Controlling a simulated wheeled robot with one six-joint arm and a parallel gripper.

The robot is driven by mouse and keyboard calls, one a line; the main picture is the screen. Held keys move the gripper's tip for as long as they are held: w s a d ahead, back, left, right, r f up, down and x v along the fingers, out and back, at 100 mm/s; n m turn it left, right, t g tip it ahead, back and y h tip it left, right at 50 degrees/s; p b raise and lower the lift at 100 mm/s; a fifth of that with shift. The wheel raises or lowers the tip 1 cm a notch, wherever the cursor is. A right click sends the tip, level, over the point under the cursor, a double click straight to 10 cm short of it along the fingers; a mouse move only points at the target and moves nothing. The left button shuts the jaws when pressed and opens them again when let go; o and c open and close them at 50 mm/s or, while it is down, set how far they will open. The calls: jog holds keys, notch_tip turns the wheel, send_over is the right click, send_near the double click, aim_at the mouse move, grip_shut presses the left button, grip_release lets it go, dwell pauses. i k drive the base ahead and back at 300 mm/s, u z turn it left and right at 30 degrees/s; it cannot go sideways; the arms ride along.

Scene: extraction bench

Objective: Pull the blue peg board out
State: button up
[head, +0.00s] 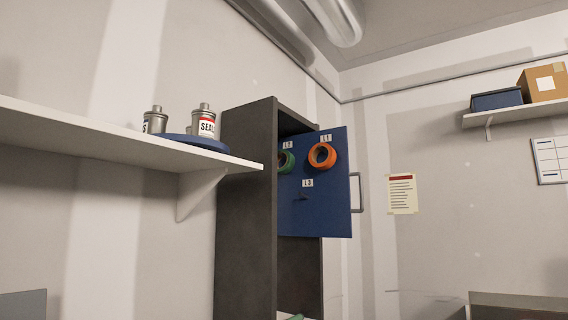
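The blue peg board (330,205) stands upright in a tall dark grey cabinet (245,210), with part of it sticking out past the cabinet's front edge. A grey D-shaped handle (360,192) is on its right edge. An orange ring (313,155) hangs at the label L1 and a green ring (287,170) at L2, partly hidden by the cabinet's side. A bare peg (303,197) shows below the label L3. My gripper is not in view.
A white shelf (120,140) at the left holds two grey cans (203,112) and a round blue piece (196,142); its end reaches the cabinet's side. A right wall shelf (520,116) holds a blue box (497,99) and a cardboard box (545,82). The space right of the handle looks clear.

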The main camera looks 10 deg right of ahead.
aim_at(311, 201)
jog(key=u, duration=0.1)
jog(key=k, duration=0.4)
jog(key=z, duration=0.65)
jog(key=i, duration=1.55)
jog(key=u, duration=0.8)
